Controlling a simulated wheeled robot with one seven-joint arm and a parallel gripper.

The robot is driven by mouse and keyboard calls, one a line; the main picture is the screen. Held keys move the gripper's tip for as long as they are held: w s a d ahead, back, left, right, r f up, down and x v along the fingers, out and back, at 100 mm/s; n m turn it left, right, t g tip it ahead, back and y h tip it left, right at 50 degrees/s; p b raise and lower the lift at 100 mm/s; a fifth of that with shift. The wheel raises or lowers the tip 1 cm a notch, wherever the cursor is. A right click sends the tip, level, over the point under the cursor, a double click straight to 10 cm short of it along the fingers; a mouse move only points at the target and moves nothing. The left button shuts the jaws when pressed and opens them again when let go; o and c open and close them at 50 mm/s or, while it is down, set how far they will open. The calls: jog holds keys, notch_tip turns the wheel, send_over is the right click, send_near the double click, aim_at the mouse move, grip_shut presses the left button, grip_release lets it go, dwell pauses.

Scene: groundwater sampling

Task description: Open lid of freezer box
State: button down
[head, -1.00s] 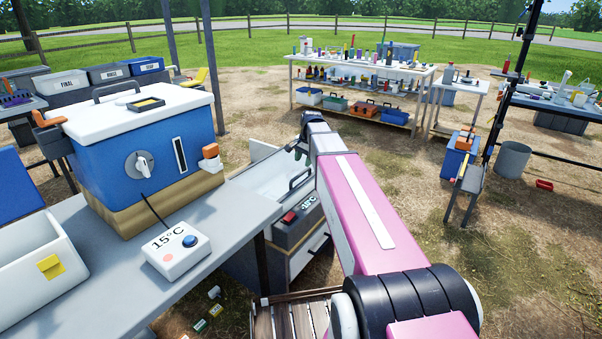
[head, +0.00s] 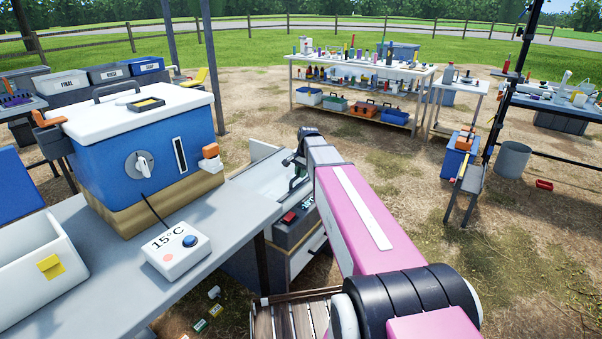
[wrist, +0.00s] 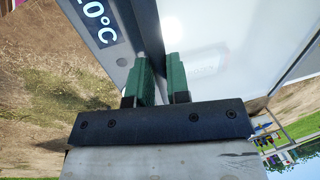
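The lid appears shut. My gripper (head: 297,170) is low over the lid's front part, beside the handle. In the wrist view the two green fingertips of my gripper (wrist: 160,78) stand slightly apart, with a dark strip running into the gap between them. I cannot tell if they grip it. The white lid (wrist: 220,45) lies to their right, the label (wrist: 97,22) to their left.
A blue cooler (head: 140,155) with a white lid and a 15°C control unit (head: 178,248) stand on the grey table (head: 120,290), left of my arm. An open white bin (head: 35,270) is at far left. Slatted wood (head: 290,318) lies low in front.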

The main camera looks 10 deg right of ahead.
jog(key=w+a, duration=1.7)
jog(key=shift+w+a, duration=0.25)
jog(key=c, duration=1.1)
grip_release()
notch_tip(320, 180, up, 11)
jog(key=s+d, duration=0.1)
jog(key=shift+s+d+f, duration=0.2)
jog(key=shift+s+d, duration=0.05)
